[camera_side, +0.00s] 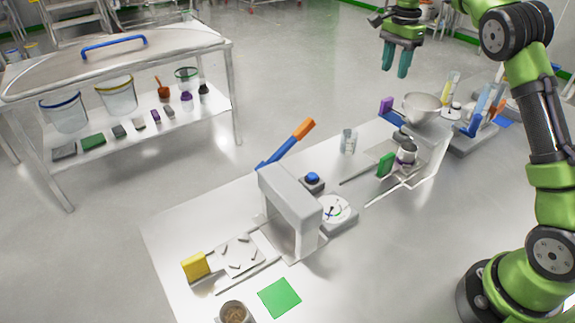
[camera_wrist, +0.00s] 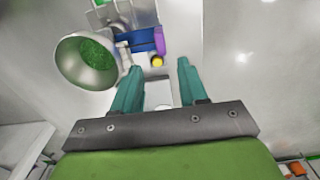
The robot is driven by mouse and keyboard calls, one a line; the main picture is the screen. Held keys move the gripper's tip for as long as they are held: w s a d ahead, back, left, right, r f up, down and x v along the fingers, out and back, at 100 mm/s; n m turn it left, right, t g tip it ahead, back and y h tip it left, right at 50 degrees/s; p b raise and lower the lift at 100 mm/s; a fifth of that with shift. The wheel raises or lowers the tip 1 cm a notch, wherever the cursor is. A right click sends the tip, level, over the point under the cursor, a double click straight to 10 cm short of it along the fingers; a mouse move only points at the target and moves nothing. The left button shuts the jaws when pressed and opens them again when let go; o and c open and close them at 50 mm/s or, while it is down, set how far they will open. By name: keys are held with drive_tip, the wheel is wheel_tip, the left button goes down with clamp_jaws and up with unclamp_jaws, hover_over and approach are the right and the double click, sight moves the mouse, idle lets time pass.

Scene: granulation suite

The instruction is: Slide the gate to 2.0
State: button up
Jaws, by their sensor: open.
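My gripper (camera_side: 395,68) is open and empty, with teal fingers pointing down. It hangs in the air at the upper right of the side view, above and behind the bench apparatus. A plate with a green handle (camera_side: 384,164) lies at the right-hand apparatus. A plate with a yellow handle (camera_side: 195,266) lies on rails at the grey arch (camera_side: 290,208). I cannot tell which sliding part is the gate. No 2.0 mark is readable.
A metal bowl (camera_side: 422,104) stands behind the green handle; in the wrist view the bowl (camera_wrist: 86,62) holds green material. A purple block (camera_wrist: 159,40) and yellow knob (camera_wrist: 156,61) are near it. An orange-tipped blue lever (camera_side: 286,145) rises by the arch. A dial (camera_side: 337,209) lies beside it.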

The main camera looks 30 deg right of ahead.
sight(388, 99)
wheel_tip(388, 99, down, 11)
drive_tip(key=shift+f, duration=0.1)
idle(0.3)
clamp_jaws()
